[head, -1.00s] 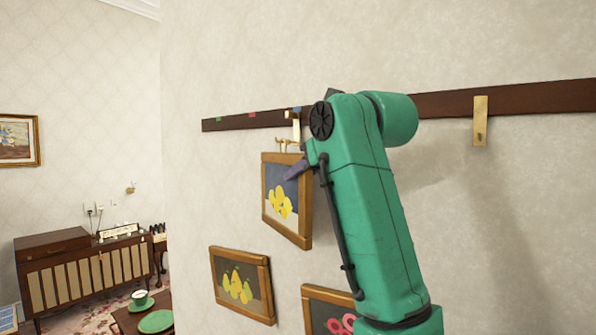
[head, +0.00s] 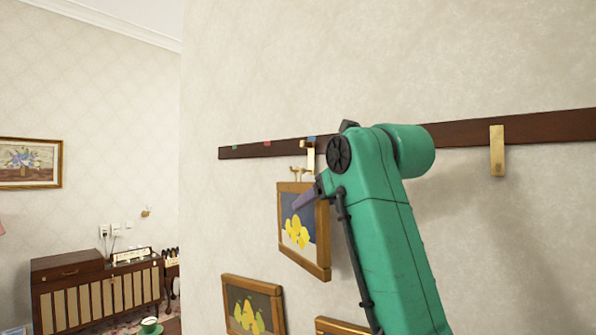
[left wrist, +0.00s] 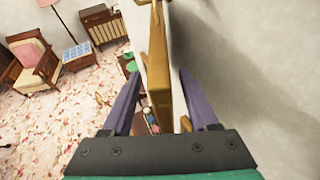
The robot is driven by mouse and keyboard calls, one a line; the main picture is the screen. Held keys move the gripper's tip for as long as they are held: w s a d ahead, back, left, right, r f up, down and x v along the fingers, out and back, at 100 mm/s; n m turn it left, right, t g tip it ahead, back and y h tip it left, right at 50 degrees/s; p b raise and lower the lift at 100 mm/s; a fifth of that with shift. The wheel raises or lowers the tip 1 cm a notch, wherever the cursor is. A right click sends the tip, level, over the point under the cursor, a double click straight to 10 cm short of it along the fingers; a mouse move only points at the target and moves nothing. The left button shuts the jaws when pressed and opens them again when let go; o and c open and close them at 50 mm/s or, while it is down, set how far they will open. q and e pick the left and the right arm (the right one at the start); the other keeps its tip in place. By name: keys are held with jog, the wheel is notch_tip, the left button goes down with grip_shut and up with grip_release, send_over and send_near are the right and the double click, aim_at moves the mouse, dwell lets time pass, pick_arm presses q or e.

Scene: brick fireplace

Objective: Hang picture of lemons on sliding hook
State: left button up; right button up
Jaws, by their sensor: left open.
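The picture of lemons (head: 300,236), yellow lemons in a wooden frame, is upright below the dark wall rail. A brass sliding hook (head: 308,156) on the rail is just above it, and a small brass hanger (head: 297,172) tops the frame. I cannot tell whether hanger and hook touch. My left gripper (head: 304,199) is open, with a purple finger in front of the picture's upper part. In the left wrist view its two fingers (left wrist: 160,100) are spread on either side of the frame's wooden edge (left wrist: 158,65), with gaps. My right gripper is not in view.
A second brass hook (head: 497,152) is farther right on the rail (head: 450,133). A pear picture (head: 252,306) and another frame (head: 340,326) are below. A wooden cabinet (head: 95,290) stands at the far left.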

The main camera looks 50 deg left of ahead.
pick_arm(q)
jog(key=b+v, duration=0.2)
jog(key=v, duration=1.2)
jog(key=shift+d+r+b, duration=0.15)
jog(key=shift+d+b, duration=0.1)
jog(key=shift+b, duration=0.15)
